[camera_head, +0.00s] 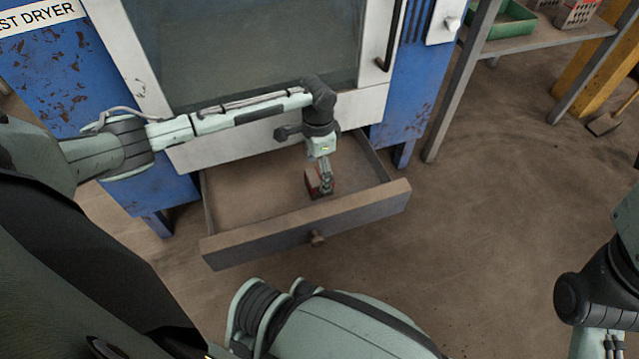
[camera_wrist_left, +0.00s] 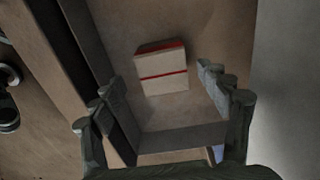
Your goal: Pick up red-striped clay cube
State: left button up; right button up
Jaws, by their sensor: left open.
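The red-striped clay cube (camera_wrist_left: 163,76) lies on the floor of the open drawer, pale with a red stripe across its face and red along its top edge. In the head view the cube (camera_head: 313,184) is partly hidden by my left gripper (camera_head: 325,188). In the left wrist view my left gripper (camera_wrist_left: 170,105) is open, its fingers spread to either side, with the cube ahead between and beyond them. I cannot tell whether a finger touches it. My right arm shows at the right edge of the head view, but its gripper is out of frame.
The wooden drawer (camera_head: 370,208) is pulled out below the blue dryer (camera_head: 405,110), with walls around the cube. A shelf table (camera_head: 545,40) at the upper right holds a green tray (camera_head: 510,22) and bricks (camera_head: 577,12). The floor right of the drawer is clear.

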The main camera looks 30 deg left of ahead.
aim_at(319, 176)
pick_arm(q)
jog(key=f+b, duration=0.1)
jog(key=f, duration=0.3)
jog(key=shift+w+f+b, duration=0.2)
jog(key=shift+b, duration=0.2)
jog(key=shift+c, duration=0.3)
jog(key=c, duration=1.2)
